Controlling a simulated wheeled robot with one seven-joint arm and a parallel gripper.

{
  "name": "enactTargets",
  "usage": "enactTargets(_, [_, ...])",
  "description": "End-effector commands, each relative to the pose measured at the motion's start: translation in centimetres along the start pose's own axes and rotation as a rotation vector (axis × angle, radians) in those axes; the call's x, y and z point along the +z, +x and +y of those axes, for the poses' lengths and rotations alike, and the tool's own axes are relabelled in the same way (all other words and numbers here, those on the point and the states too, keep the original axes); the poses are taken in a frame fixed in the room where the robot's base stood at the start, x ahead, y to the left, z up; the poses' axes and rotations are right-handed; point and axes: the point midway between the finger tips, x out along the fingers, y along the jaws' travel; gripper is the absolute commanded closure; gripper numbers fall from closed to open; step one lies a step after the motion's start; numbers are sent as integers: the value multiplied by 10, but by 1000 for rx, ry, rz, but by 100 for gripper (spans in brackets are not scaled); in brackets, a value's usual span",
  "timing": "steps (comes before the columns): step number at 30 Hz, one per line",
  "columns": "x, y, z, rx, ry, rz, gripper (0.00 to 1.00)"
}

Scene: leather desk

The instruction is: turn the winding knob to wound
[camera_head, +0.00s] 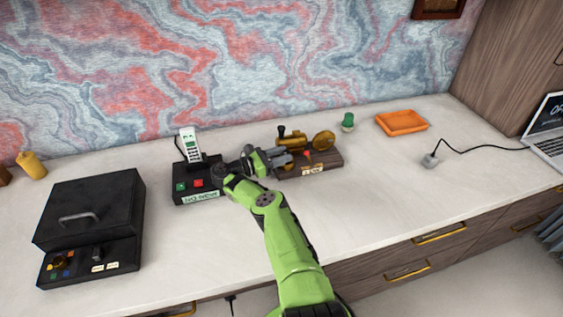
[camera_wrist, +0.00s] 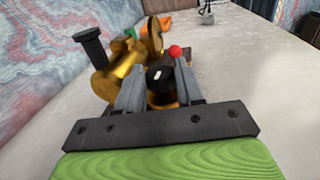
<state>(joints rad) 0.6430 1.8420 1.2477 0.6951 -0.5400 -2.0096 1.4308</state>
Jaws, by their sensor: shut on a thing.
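The winding device is a brass mechanism (camera_head: 322,140) on a dark wooden base (camera_head: 330,161) with a small label (camera_head: 312,169) at its front. In the wrist view the brass body (camera_wrist: 125,66) has a black peg (camera_wrist: 90,44) standing at its left and a red ball (camera_wrist: 176,51) at its right. My gripper (camera_head: 286,157) reaches the left end of the device from the left. In the wrist view its grey fingers (camera_wrist: 160,92) are shut on a dark, rounded knob (camera_wrist: 160,77) between them. The label's text is too small to read.
A black phone dock (camera_head: 187,170) with a white handset (camera_head: 190,146) stands close left of my gripper. A black box with a handle (camera_head: 90,215) is farther left. A green-topped item (camera_head: 347,122) and an orange tray (camera_head: 402,122) lie right. The desk front is clear.

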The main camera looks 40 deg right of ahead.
Motion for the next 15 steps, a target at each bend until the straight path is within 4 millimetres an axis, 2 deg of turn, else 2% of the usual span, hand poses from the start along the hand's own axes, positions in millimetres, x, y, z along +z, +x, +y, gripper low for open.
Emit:
enactTargets(1, [-3,-1,4,-6,11,-6,93])
enactTargets(15, [0,-1,4,-97,4,1,93])
